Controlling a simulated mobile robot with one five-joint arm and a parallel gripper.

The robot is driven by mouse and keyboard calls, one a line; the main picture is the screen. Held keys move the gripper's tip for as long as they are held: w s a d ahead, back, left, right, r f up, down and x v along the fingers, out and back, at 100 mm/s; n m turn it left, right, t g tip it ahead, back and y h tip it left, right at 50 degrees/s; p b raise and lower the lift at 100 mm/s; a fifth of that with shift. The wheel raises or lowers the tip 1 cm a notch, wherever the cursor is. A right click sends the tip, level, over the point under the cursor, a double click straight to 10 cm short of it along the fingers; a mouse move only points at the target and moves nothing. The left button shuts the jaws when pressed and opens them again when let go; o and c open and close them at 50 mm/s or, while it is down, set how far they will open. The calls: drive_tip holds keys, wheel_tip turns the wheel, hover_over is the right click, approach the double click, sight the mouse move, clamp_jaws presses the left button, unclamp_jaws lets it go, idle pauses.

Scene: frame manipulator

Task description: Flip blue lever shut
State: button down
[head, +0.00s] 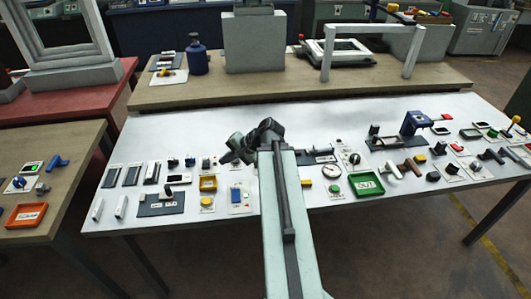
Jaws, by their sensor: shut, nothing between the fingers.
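My gripper (250,143) is at the end of my outstretched arm, above the back middle of the white table (320,118). It is shut and empty, apart from any blue part. Several blue parts could be the blue lever, and I cannot tell which it is. A blue lever-like handle (57,161) lies on the wooden table at the left. A larger blue fixture (414,123) stands upright on the right half of the white table. My arm hides part of the table's middle.
Small switches and knobs line the white table's front. A green tray (367,185) lies right of my arm, an orange tray (24,215) on the left table. Behind are a grey block (254,42), a blue bottle (196,58) and a grey frame (375,30). The white table's back left is clear.

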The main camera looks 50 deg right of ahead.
drive_tip(key=s+d+m+t+b, duration=0.1)
drive_tip(key=d, duration=0.3)
drive_tip(key=s+d+m+t+h+b, duration=0.1)
drive_tip(key=s+d+m, duration=0.1)
drive_tip(key=d, duration=0.2)
drive_tip(key=s+d+m+t+h+b, duration=0.1)
drive_tip(key=s+d+m, duration=0.1)
drive_tip(key=d, duration=0.3)
drive_tip(key=shift+s+f+t, duration=0.15)
drive_tip(key=shift+s+t, duration=0.05)
drive_tip(key=shift+t, duration=0.2)
drive_tip(key=s+d+r+m+t+h+b, duration=0.1)
drive_tip(key=s+d+r+m+h, duration=0.1)
drive_tip(key=d, duration=0.4)
drive_tip(key=shift+s+d+m+t, duration=0.4)
drive_tip(key=shift+s+m, duration=0.1)
drive_tip(key=shift+s, duration=0.65)
